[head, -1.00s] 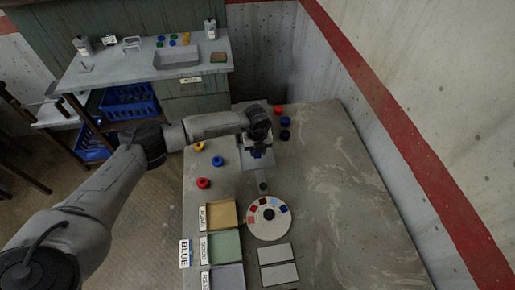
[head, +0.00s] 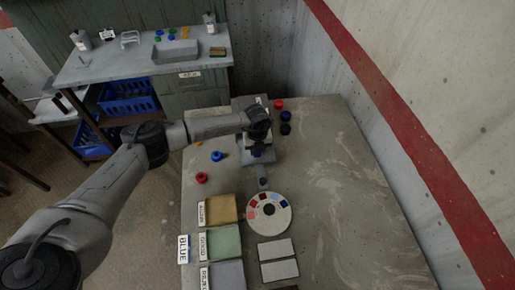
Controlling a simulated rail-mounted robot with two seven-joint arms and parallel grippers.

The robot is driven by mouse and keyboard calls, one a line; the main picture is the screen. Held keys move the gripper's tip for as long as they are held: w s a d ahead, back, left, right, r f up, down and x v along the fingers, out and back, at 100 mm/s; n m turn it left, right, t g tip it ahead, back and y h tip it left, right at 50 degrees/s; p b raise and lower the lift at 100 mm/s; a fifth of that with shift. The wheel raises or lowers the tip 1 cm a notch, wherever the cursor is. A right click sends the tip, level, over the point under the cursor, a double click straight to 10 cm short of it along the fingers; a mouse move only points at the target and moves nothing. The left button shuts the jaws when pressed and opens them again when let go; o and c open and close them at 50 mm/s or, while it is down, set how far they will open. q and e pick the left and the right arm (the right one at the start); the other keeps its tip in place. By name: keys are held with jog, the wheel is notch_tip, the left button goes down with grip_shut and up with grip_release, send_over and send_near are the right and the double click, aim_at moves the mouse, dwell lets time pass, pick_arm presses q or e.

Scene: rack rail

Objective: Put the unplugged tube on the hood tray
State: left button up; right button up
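No tube and no hood tray can be made out in the head view. My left arm reaches in from the left, and its gripper (head: 258,138) is over a grey and white microscope-like device (head: 257,157) at the back of the grey table. The fingers are too small and dark against the device to tell whether they are open or shut, or whether they hold anything. My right gripper is not in view.
Labelled tan (head: 222,209), green (head: 224,243) and grey (head: 222,275) trays line the table's left edge, beside a colour wheel (head: 269,229). A side bench holds a grey tray (head: 177,60). The table's right side is clear.

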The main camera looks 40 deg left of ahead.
pick_arm(q)
jog(key=shift+f, duration=0.25)
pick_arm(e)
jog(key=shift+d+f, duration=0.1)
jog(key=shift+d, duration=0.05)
pick_arm(q)
jog(key=o, duration=0.8)
jog(key=shift+r, duration=0.2)
jog(key=shift+r, duration=0.15)
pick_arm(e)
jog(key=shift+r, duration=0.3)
pick_arm(q)
notch_tip(320, 180, up, 7)
jog(key=p, duration=0.6)
jog(key=shift+r+p, duration=0.2)
jog(key=shift+p, duration=0.15)
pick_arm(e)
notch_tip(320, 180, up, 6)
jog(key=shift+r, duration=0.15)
